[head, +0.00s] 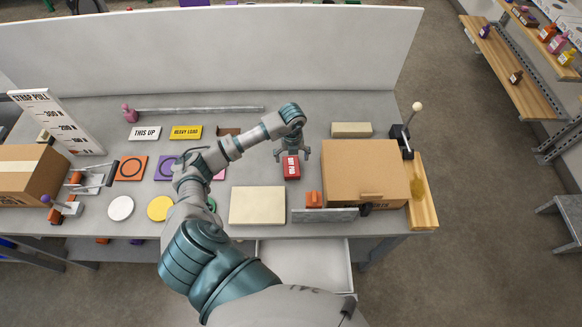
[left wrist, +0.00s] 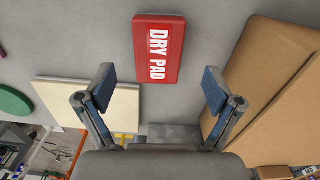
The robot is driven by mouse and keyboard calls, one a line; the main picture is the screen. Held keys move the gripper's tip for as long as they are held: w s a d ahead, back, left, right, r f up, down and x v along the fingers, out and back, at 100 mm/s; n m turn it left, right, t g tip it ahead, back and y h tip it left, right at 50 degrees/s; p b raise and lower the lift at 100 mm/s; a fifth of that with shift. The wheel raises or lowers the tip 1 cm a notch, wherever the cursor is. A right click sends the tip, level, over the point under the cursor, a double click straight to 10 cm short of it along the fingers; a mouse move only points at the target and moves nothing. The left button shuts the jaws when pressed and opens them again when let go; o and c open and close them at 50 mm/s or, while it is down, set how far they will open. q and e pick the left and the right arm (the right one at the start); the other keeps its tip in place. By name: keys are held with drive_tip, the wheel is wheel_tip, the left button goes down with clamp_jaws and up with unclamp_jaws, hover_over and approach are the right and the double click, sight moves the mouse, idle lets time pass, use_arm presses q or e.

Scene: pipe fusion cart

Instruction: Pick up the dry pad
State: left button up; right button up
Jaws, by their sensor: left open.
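The dry pad (head: 291,168) is a small red block with white "DRY PAD" lettering. It lies on the grey table, left of the large cardboard box. In the left wrist view the dry pad (left wrist: 158,50) is at the top middle, beyond the fingertips. My left gripper (head: 291,152) is over the far end of the pad in the head view. In the left wrist view my left gripper (left wrist: 158,88) has its two fingers wide apart with nothing between them. I cannot tell its height above the pad. My right gripper is not in view.
A cardboard box (head: 365,172) stands close on the right, and a cream block (head: 257,205) lies front left. A tan block (head: 351,130) and a white back panel (head: 200,60) are behind.

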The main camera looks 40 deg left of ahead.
sight(292, 166)
use_arm(q)
drive_tip(key=shift+d+f, duration=0.15)
drive_tip(key=shift+f, duration=0.45)
drive_tip(key=f, duration=0.2)
drive_tip(key=f+p, duration=0.1)
drive_tip(key=f, duration=0.1)
drive_tip(key=shift+s+f, duration=0.2)
drive_tip(key=shift+f, duration=0.1)
drive_tip(key=shift+a+f, duration=0.1)
drive_tip(key=shift+a, duration=0.15)
drive_tip(key=shift+c, duration=0.3)
drive_tip(key=c, duration=0.4)
drive_tip(key=shift+d, duration=0.2)
drive_tip(key=c, duration=0.8)
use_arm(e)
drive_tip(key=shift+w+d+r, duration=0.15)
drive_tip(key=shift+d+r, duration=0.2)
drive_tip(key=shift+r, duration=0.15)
